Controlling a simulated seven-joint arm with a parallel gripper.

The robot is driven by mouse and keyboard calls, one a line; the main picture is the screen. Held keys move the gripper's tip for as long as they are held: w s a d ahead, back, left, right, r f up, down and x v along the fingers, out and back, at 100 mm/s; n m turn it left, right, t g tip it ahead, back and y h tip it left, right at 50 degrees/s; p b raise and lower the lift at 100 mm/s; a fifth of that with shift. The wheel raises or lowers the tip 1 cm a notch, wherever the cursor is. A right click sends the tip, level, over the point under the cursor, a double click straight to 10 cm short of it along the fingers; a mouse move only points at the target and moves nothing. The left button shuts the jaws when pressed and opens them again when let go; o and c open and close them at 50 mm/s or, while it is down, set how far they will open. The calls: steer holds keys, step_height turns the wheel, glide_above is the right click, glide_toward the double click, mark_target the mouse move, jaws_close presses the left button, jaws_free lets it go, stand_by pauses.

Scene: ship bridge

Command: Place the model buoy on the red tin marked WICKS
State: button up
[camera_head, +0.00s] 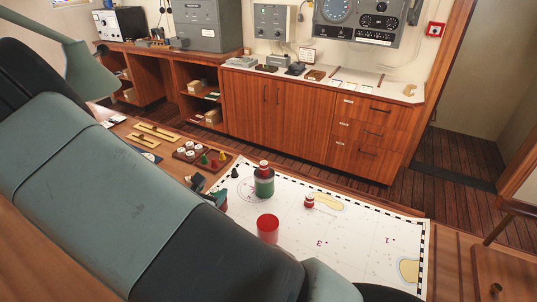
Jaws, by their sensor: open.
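A red tin (268,229) stands on the white chart (345,240), its lower part close to the edge of my arm. No lettering on it can be read. A green tin (264,187) stands behind it, with a small red-and-white piece (263,167) on its top. Another small red piece with a pale band (309,201) stands on the chart to the right. Either small piece could be the model buoy; I cannot tell which. My arm crosses the foreground from the left to the bottom edge. I cannot make out my gripper in this view.
A dark piece (235,173) stands left of the green tin. Small dark and teal shapes (218,197) show beside my arm. A compartmented tray (203,155) with coloured pieces lies behind. The chart's right part is clear. A wooden cabinet (300,115) stands beyond the table.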

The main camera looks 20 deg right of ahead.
steer(key=s+d+r+m+g, duration=0.3)
steer(key=s+d+r+m, duration=0.15)
steer(key=r+m, duration=0.2)
steer(key=s+d+r+m+g+h, duration=0.1)
steer(key=s+d+r+m+g, duration=0.15)
steer(key=d+r+m, duration=0.35)
steer(key=s+d+r+m+g, duration=0.3)
steer(key=s+d+r+m, duration=0.15)
steer(key=r, duration=0.25)
steer(key=s+a+r+m+t+y, duration=0.1)
steer(key=s+a+r+m+y, duration=0.1)
steer(key=s+r+m+y, duration=0.2)
steer(key=s+a+r+m+t+y, duration=0.1)
steer(key=s+a+r+m+y, duration=0.1)
steer(key=s+r+m, duration=0.5)
steer(key=s+y, duration=0.1)
steer(key=s, duration=0.3)
steer(key=shift+s+a+r+y, duration=0.2)
steer(key=shift+s+a+y, duration=0.1)
steer(key=shift+y, duration=0.1)
